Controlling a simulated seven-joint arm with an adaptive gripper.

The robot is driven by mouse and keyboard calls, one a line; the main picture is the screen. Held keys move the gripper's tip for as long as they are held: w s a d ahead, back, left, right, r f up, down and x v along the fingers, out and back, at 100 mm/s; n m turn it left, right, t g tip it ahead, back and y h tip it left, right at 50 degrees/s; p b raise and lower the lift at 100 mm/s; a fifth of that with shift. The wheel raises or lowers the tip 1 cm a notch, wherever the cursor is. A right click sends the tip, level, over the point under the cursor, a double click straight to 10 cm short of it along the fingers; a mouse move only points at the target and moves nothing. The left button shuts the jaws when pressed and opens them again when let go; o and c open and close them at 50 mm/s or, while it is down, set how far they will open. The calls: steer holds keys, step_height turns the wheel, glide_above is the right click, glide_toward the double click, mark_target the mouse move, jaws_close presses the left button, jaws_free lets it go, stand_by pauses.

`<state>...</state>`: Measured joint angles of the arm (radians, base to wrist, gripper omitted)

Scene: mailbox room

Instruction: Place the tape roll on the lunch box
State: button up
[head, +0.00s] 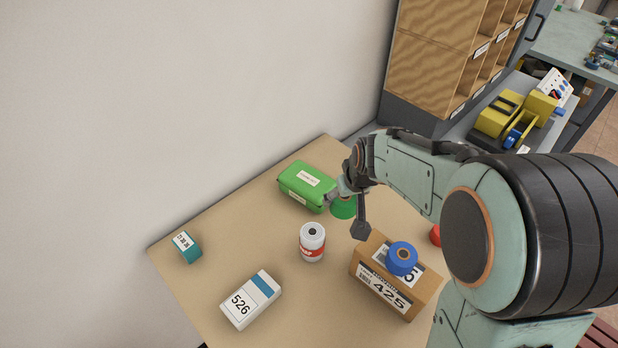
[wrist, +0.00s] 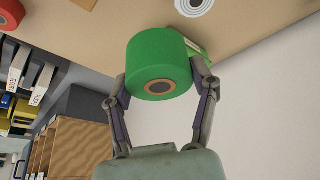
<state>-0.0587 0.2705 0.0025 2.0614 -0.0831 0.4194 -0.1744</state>
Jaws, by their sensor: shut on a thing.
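A green tape roll (wrist: 156,58) with a brown core sits between the two fingers of my gripper (wrist: 161,84) in the wrist view. My gripper (head: 347,208) is shut on it. In the head view the roll (head: 343,208) shows only partly, behind the fingers. The lunch box (head: 307,187) is a brighter green box with white labels near the back of the table. The roll is just right of it, not over its middle. A small part of the lunch box (wrist: 199,46) shows behind the roll in the wrist view. I cannot tell the roll's height above the table.
A white-and-red can (head: 312,243) stands in front of the lunch box. A cardboard box (head: 382,293) with a blue roll (head: 402,258) on top is at the right. A white box (head: 250,300) and a teal box (head: 187,247) are left. A red object (head: 435,236) is partly hidden by my arm.

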steer(key=shift+w+a+r, duration=0.3)
steer(key=shift+w+a, duration=0.4)
steer(key=shift+w, duration=0.05)
glide_toward(322, 186)
steer(key=shift+w+a+f, duration=0.25)
steer(key=shift+w+f, duration=0.6)
steer(key=shift+f, duration=0.15)
steer(key=shift+w+f, duration=0.25)
steer(key=shift+f, duration=1.55)
steer(key=shift+f, duration=0.2)
steer(key=o, duration=1.2)
steer(key=shift+c, duration=0.2)
